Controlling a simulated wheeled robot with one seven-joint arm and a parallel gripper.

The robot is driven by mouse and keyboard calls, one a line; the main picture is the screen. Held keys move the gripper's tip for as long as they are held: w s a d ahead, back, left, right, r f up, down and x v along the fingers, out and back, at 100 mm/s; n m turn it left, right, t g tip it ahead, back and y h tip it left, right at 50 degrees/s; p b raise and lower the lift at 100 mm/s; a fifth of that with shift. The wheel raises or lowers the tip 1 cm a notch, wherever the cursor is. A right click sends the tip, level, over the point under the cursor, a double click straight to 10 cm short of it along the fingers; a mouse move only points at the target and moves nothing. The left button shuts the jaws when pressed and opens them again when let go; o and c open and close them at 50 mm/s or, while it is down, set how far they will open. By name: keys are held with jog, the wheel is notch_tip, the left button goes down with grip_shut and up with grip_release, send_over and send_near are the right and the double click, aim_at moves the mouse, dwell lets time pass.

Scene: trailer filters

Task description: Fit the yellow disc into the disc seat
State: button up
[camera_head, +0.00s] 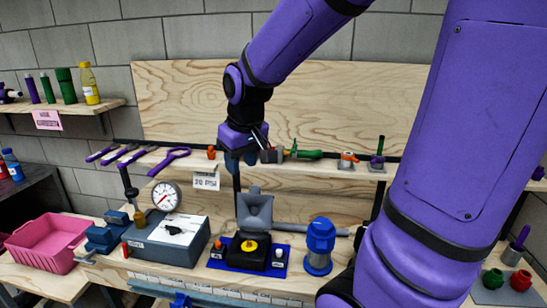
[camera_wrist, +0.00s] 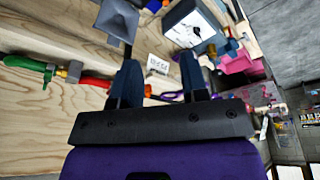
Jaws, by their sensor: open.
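The yellow disc (camera_head: 249,246) shows small on top of a low black block (camera_head: 262,257), which stands on a blue mat on the bench. I cannot tell whether it lies in a recess there, and no seat can be told apart with certainty. A grey hopper-like piece (camera_head: 255,212) rises just behind the block. My gripper (camera_head: 240,168) hangs above and behind the disc, at the height of the shelf. In the wrist view my gripper (camera_wrist: 160,68) has its two dark fingers apart with nothing held between them. The disc cannot be made out in the wrist view.
A grey box with a gauge (camera_head: 166,196) stands left of the mat, and a blue cylinder (camera_head: 319,246) stands right. A shelf (camera_head: 320,166) with tools runs behind. A pink basket (camera_head: 45,242) sits far left. My purple arm covers much of the right.

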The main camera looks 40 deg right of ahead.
jog(key=s+a+r+t, duration=0.1)
jog(key=s+a+r, duration=0.1)
jog(key=s, duration=0.5)
jog(key=s+a+r+t, duration=0.1)
jog(key=s+a+r, duration=0.1)
jog(key=s+r, duration=0.3)
jog(key=s, duration=0.3)
jog(key=shift+a, duration=0.1)
